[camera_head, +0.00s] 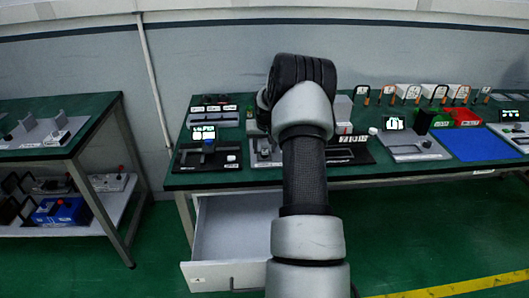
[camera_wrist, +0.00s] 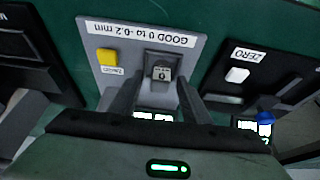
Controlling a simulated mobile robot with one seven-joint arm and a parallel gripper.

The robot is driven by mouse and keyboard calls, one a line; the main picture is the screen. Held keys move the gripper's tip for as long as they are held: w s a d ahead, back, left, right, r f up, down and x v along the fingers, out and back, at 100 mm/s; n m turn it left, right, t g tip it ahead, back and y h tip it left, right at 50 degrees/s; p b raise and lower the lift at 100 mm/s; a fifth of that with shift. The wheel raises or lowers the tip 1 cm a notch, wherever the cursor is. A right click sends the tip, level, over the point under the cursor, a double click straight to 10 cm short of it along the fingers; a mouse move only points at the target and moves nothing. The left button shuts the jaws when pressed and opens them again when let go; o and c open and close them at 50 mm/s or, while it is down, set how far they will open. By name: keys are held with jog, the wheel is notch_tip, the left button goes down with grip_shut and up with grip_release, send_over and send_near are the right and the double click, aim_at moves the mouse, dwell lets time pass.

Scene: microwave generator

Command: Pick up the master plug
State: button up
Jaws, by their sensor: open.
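In the wrist view, a small dark grey block with a pale face marked "0" (camera_wrist: 160,70), which looks like the master plug, sits on a grey fixture plate (camera_wrist: 205,22). The plate has a label reading "GOOD 0 to -0.2 mm" and a yellow button (camera_wrist: 106,57). My gripper (camera_wrist: 159,86) is open, with one finger on each side of the block's near end. I cannot tell whether the fingers touch it.
A dark fixture with a white ZERO button (camera_wrist: 236,75) stands close on the right in the wrist view. In the head view, an open drawer (camera_head: 235,240) juts out below the green bench (camera_head: 225,179). A blue mat (camera_head: 470,144) lies farther right.

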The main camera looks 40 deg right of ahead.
grip_shut()
